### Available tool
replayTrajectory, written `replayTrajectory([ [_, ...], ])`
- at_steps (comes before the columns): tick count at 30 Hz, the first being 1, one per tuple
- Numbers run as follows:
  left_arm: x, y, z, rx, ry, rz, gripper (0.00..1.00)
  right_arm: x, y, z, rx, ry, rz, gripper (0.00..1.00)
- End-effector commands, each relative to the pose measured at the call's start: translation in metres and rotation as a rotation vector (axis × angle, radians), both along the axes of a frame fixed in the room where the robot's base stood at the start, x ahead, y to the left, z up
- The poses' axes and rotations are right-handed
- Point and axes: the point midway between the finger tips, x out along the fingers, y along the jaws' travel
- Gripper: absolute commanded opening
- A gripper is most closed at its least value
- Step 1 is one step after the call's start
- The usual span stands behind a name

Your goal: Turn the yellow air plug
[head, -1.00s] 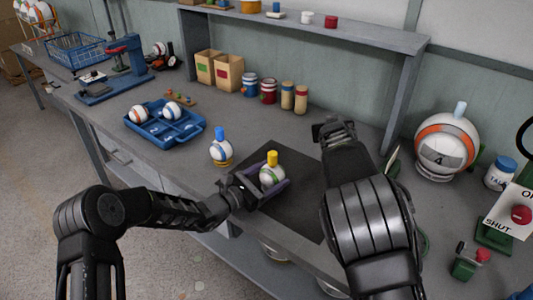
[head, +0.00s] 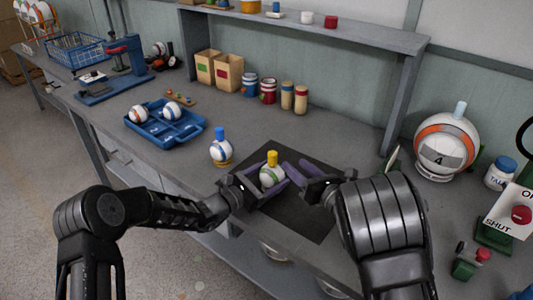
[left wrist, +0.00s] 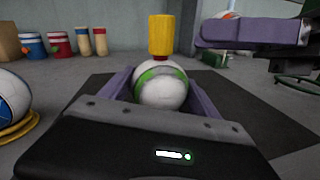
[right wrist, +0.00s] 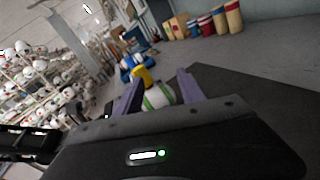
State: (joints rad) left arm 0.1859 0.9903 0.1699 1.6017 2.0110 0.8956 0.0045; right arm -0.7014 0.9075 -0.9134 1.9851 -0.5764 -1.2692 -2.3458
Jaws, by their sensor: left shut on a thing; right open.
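The yellow air plug (head: 272,157) stands upright on top of a white ball with green bands (head: 269,177). The plug also shows in the left wrist view (left wrist: 161,36) and, tilted, in the right wrist view (right wrist: 143,76). My left gripper (head: 274,183) is shut on the ball, with one purple finger on each side of it, over the dark mat. My right gripper (head: 299,172) is open and empty just right of the ball, with its fingers pointing toward the ball and plug. No finger visibly touches the plug.
A ball with a blue plug (head: 220,152) stands on a yellow ring to the left. A blue tray (head: 187,135) holds balls behind it. The dark mat (head: 305,222) has free room in front. A large numbered ball (head: 447,148) stands at right.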

Motion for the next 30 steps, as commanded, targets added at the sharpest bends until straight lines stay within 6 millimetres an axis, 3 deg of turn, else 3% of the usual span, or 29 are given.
replayTrajectory([
  [4,0.000,0.000,0.000,0.000,0.000,0.000,0.30,-0.022,0.010,0.000,-0.124,-0.128,0.071,0.46],
  [9,0.000,0.000,0.000,0.000,0.000,0.000,0.30,-0.031,0.014,0.001,-0.176,-0.186,0.100,0.46],
  [22,0.000,0.000,0.000,0.000,0.000,0.000,0.30,-0.028,0.016,0.000,-0.179,-0.187,0.100,0.46],
  [30,0.000,0.000,0.000,0.000,0.000,0.000,0.30,-0.009,0.034,0.000,-0.182,-0.189,0.105,0.46],
])
